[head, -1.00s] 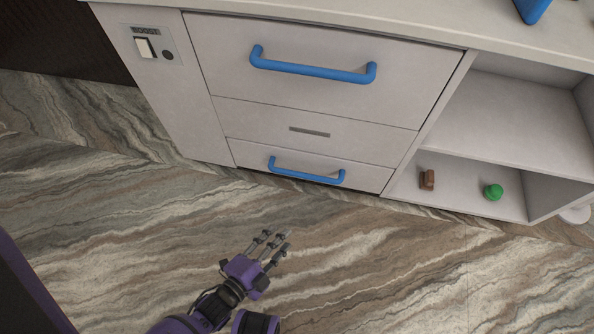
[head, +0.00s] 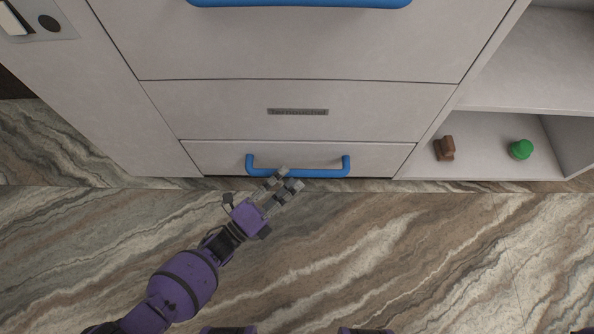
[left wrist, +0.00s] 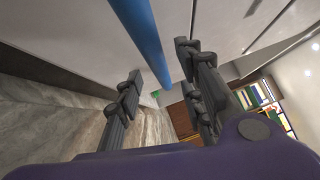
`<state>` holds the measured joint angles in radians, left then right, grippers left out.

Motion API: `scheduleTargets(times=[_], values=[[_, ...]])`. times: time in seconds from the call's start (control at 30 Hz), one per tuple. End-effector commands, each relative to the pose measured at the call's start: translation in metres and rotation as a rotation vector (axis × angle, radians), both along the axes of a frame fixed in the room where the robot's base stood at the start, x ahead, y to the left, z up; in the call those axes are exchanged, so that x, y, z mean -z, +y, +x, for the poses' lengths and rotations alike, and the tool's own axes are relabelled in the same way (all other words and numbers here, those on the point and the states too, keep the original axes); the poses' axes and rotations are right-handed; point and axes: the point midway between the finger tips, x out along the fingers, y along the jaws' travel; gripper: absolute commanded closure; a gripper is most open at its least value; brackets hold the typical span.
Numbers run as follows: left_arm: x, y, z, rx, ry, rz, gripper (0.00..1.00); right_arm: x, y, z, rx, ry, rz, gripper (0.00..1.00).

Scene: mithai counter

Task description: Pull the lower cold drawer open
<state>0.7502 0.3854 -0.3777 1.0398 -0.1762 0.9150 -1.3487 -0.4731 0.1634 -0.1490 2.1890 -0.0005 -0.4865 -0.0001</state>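The lower cold drawer (head: 380,157) is a pale grey front at the bottom of the counter, shut flush. Its blue bar handle (head: 310,173) runs across the front. My purple left gripper (head: 285,179) is open at the handle, with its fingertips near the bar's left half. In the left wrist view the blue bar (left wrist: 147,38) runs between the two open fingers (left wrist: 160,85). Neither finger visibly closes on it. My right gripper is not in view.
An upper drawer (head: 290,50) with a blue handle (head: 300,3) is above, shut. At the right, an open shelf (head: 490,165) holds a brown item (head: 445,148) and a green item (head: 521,149). A switch panel (head: 48,22) is at upper left. The marble-patterned floor (head: 400,260) in front is clear.

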Motion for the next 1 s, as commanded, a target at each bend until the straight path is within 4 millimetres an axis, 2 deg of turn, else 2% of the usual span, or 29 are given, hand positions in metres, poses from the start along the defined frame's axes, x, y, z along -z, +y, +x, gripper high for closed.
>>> scheduleTargets(times=[0.1,0.3,0.63,0.9,1.0], values=[[-0.002,-0.014,0.014,0.000,0.001,-0.001,0.64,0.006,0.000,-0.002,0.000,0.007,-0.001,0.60],[-0.004,-0.029,0.028,0.000,0.003,0.000,0.64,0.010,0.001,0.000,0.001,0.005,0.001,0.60],[-0.005,-0.032,0.031,-0.001,0.004,0.000,0.64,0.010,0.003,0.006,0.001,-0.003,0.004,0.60],[-0.005,-0.032,0.031,-0.001,0.004,0.000,1.00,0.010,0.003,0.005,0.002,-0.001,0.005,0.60],[-0.005,-0.032,0.030,-0.001,0.004,0.000,1.00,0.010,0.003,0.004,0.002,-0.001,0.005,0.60]])
